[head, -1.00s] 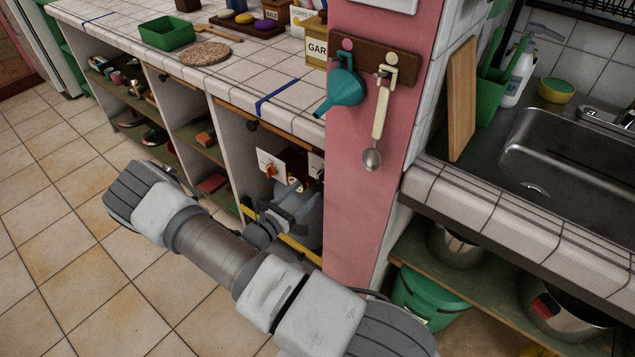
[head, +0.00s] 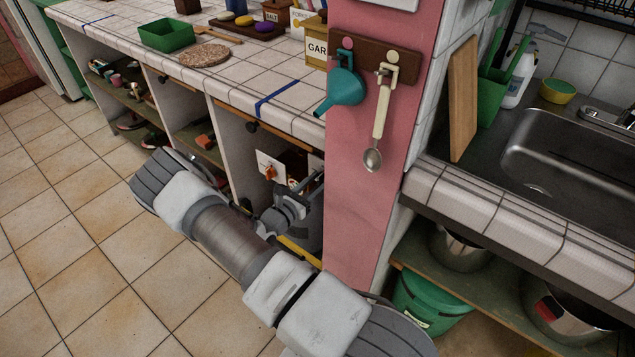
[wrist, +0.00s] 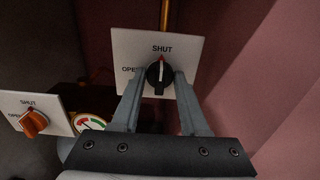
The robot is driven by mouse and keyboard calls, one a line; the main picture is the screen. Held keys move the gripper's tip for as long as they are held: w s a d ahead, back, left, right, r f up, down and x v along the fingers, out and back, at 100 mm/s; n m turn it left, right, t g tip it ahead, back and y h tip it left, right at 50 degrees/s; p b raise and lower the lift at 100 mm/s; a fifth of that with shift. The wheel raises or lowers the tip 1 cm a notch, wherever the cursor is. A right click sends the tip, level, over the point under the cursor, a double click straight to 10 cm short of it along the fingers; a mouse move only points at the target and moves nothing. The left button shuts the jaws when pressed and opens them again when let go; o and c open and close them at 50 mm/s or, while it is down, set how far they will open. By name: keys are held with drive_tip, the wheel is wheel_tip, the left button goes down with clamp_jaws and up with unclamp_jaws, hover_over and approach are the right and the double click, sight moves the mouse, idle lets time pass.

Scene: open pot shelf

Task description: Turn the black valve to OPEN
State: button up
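The black valve (wrist: 159,76) is a round knob with a white pointer bar on a white plate (wrist: 191,48). Its red mark points up at SHUT; OPEN is lettered to its left, partly covered. My gripper (wrist: 160,78) is open, one finger on each side of the knob. The fingertips look close to the knob, but I cannot tell whether they touch it. In the head view my gripper (head: 300,200) is inside the open bay beside the pink pillar, and the black valve cannot be made out there.
An orange valve (wrist: 34,122), also at SHUT, sits on a white plate at lower left in the wrist view. A dial gauge (wrist: 90,123) is next to it. The pink pillar (head: 360,210) closes off the bay's right side. The tiled counter (head: 240,75) lies above.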

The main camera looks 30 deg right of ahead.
clamp_jaws()
drive_tip(key=shift+n, duration=0.4)
drive_tip(key=n+p, duration=0.1)
drive_tip(key=n, duration=0.1)
drive_tip(key=shift+n, duration=0.4)
drive_tip(key=n+p, duration=0.1)
drive_tip(key=n, duration=0.2)
drive_tip(key=shift+n, duration=0.3)
drive_tip(key=n+p, duration=0.1)
drive_tip(key=n, duration=0.4)
drive_tip(key=n+p, duration=0.1)
drive_tip(key=n, duration=0.4)
drive_tip(key=shift+n, duration=0.4)
